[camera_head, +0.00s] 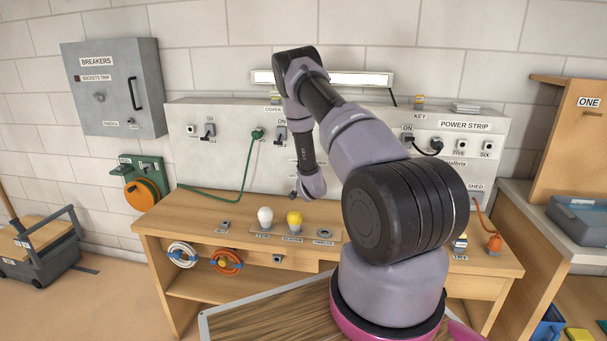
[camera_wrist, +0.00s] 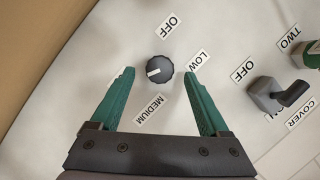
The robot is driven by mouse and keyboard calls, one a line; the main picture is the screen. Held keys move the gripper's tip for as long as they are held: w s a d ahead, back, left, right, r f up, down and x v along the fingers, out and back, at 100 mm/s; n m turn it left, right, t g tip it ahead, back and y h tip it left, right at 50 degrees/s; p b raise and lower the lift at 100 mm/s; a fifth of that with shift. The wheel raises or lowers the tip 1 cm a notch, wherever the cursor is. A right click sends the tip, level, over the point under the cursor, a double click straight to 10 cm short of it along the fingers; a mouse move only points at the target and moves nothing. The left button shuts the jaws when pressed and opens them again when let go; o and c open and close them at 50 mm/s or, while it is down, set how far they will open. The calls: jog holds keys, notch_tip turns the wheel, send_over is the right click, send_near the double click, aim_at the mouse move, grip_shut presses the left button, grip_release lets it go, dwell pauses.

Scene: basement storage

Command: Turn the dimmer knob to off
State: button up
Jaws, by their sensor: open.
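The dimmer knob (camera_wrist: 159,69) is a round, dark, ridged dial on a pale panel in the wrist view. Its white mark points left, toward a label mostly hidden by my left finger. Labels OFF (camera_wrist: 169,26), LOW (camera_wrist: 198,61) and MEDIUM (camera_wrist: 147,109) surround it. My gripper (camera_wrist: 159,73) is open, with its teal fingertips on either side of the knob and visible gaps to it. Depth between fingertips and panel is hard to tell. In the head view I cannot make out the knob or fingers; my arm covers part of the panel.
A grey lever switch (camera_wrist: 273,95) labelled OFF and COVER stands right of the knob. In the head view, a wooden bench (camera_head: 190,217) below the panel (camera_head: 225,125) carries bulbs (camera_head: 265,217). A breaker box (camera_head: 113,88) hangs left, with a green cable (camera_head: 243,170) nearby.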

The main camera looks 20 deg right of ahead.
jog(key=shift+x, duration=1.45)
grip_shut()
jog(key=n+g+h, duration=0.1)
jog(key=n+h, duration=0.2)
jog(key=n, duration=0.3)
jog(key=n+g+h, duration=0.2)
jog(key=n+h, duration=0.1)
jog(key=n, duration=0.4)
jog(key=n+g+h, duration=0.1)
jog(key=n+h, duration=0.2)
jog(key=n, duration=0.3)
jog(key=shift+w+a+f+h, duration=0.15)
jog(key=shift+w+a+h, duration=0.1)
jog(key=shift+a+h, duration=0.15)
jog(key=shift+n, duration=0.3)
